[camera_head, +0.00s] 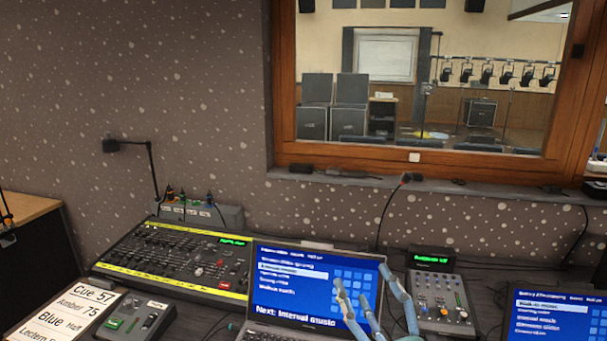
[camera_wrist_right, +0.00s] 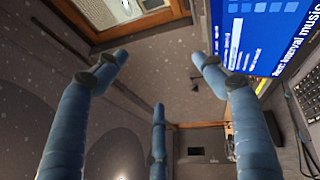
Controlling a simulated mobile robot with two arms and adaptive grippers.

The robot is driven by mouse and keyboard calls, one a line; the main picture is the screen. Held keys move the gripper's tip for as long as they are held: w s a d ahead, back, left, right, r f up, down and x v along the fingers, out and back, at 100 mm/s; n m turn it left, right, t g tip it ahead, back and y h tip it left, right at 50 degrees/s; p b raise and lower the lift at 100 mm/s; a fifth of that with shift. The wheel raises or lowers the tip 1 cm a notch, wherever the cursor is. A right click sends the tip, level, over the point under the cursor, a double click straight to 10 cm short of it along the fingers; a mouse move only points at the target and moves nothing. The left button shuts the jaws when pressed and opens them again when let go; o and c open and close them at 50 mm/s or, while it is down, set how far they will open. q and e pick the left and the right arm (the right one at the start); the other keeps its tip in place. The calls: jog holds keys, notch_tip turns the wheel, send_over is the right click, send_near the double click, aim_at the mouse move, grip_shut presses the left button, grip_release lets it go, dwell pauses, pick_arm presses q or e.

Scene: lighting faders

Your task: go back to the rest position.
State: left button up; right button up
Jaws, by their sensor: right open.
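My right gripper (camera_head: 366,284) is in front of the laptop (camera_head: 290,297), over the right part of its blue screen. Its blue fingers are spread with nothing between them, and its arm comes up from the bottom edge. In the right wrist view the gripper (camera_wrist_right: 160,76) is open and empty, with the laptop screen (camera_wrist_right: 262,35) tilted beyond it at the upper right. The long lighting desk (camera_head: 180,255) with rows of faders stands to the left of the laptop. A small fader box (camera_head: 132,322) is at the front left. My left gripper is not in view.
A cue card (camera_head: 60,310) reading "Cue 57, Amber 75, Blue Half" lies at the front left. A small audio mixer (camera_head: 440,303) stands close to the right of my fingers. A second laptop (camera_head: 552,312) is at the right. A gooseneck microphone (camera_head: 390,210) rises behind.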

jog(key=s+d+f+m+g+h, duration=0.35)
jog(key=d+f+m, duration=0.2)
jog(key=f, duration=0.25)
jog(key=s+d+f+m+g+h, duration=0.3)
jog(key=s+d+f+m, duration=0.1)
jog(key=f+m, duration=0.4)
jog(key=s+f+m+g+y, duration=0.1)
jog(key=s+f+m+g, duration=0.5)
jog(key=s, duration=0.5)
jog(key=s+f+m+g+y, duration=0.15)
jog(key=s+f+g, duration=0.25)
jog(key=s+f, duration=0.6)
notch_tip(320, 180, down, 23)
jog(key=s, duration=0.3)
jog(key=s+d+f+g+h, duration=0.1)
jog(key=s+d+f+g, duration=0.1)
jog(key=s+f, duration=1.5)
jog(key=shift+s+d+f, duration=0.15)
jog(key=shift+s+f, duration=0.2)
jog(key=shift+f, duration=0.3)
